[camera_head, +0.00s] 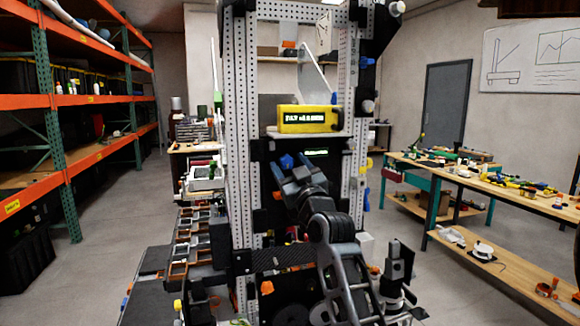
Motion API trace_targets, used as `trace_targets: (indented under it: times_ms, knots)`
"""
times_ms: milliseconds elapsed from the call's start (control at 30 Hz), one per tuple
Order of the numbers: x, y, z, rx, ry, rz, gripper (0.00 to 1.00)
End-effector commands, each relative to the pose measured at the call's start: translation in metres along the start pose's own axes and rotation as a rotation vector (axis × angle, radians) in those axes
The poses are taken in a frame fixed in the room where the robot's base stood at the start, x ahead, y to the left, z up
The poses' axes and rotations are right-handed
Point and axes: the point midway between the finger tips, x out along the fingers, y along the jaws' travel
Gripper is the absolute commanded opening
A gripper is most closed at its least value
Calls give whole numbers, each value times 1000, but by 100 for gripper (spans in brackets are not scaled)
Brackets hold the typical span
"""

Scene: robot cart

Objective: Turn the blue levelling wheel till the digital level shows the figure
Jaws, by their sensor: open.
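The yellow digital level (310,127) rests on a pale shelf (300,135) across the metal frame. Its dark display (304,117) carries small pale characters that are too small to read surely. A blue part (287,161), which looks like the levelling wheel, shows below the shelf, left of centre. My gripper (290,173) is in front of the frame, close to the blue part and partly covering it. The gripper is open; I cannot tell whether its fingers are around the blue part or touch it.
Perforated metal uprights (241,170) stand on both sides of my gripper. A workbench (480,180) stands right, an orange shelf rack (60,100) left.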

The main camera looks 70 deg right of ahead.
Motion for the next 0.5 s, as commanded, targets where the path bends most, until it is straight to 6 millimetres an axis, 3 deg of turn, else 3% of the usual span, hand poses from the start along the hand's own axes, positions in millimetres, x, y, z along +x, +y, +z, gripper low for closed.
trace_targets:
  times_ms: [67, 500]
  knots:
    - [0, 0, 0, 0, 0, 0, 62]
    - [0, 0, 0, 0, 0, 0, 21]
